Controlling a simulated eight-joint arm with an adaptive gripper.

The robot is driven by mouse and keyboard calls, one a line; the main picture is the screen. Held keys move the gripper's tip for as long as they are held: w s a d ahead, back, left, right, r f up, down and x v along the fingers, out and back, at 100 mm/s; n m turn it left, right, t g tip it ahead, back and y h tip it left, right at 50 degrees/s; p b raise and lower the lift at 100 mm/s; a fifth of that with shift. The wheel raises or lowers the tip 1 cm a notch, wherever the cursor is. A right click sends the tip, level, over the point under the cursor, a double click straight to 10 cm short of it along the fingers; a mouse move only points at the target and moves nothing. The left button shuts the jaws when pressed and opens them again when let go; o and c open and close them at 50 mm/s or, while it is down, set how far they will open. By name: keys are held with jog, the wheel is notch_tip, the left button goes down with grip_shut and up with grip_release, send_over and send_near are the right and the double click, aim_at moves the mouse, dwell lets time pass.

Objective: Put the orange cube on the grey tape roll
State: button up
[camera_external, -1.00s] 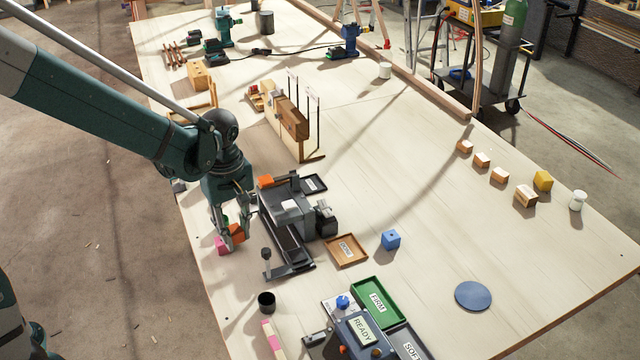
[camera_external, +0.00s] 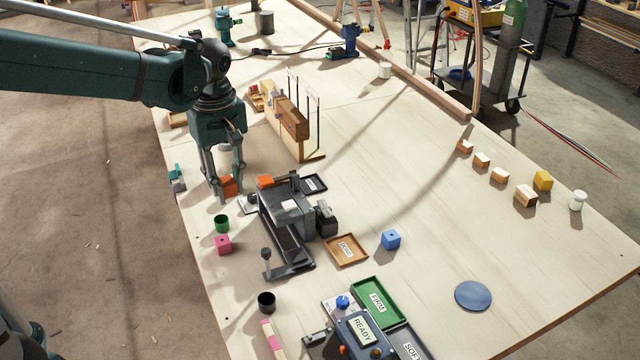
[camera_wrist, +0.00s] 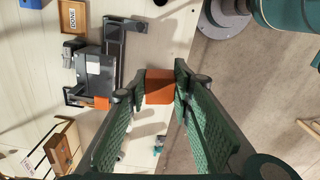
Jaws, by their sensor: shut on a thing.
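My gripper (camera_external: 227,190) is shut on the orange cube (camera_external: 230,186), above the left part of the table. In the wrist view the orange cube (camera_wrist: 159,90) sits between the two green fingers (camera_wrist: 160,84). A pale grey round thing (camera_external: 224,148) shows behind my fingers in the external view. It may be the grey tape roll, but the fingers partly hide it and I cannot be sure.
A dark machine (camera_external: 290,215) with an orange part stands right of my gripper. A teal thing (camera_external: 177,178) is at the left edge. A wooden block stand (camera_external: 290,125) is behind.

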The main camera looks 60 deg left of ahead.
jog(key=w+a+r+p, duration=0.15)
jog(key=w+a, duration=0.45)
jog(key=a, duration=0.6)
jog(key=m+p, duration=0.2)
jog(key=p, duration=0.1)
send_over(227, 144)
jog(key=f, duration=0.1)
jog(key=shift+w+a+f, duration=0.1)
jog(key=shift+a+f, duration=0.1)
jog(key=shift+f, duration=0.75)
jog(key=shift+w+a+f, duration=0.1)
jog(key=shift+a+f, duration=0.15)
jog(key=shift+f, duration=0.65)
jog(key=shift+w+a+f, duration=0.1)
jog(key=shift+a+f, duration=0.1)
jog(key=shift+f, duration=0.75)
jog(key=shift+f, duration=0.1)
jog(key=shift+f, duration=3.05)
jog(key=shift+f, duration=0.1)
jog(key=shift+f, duration=1.75)
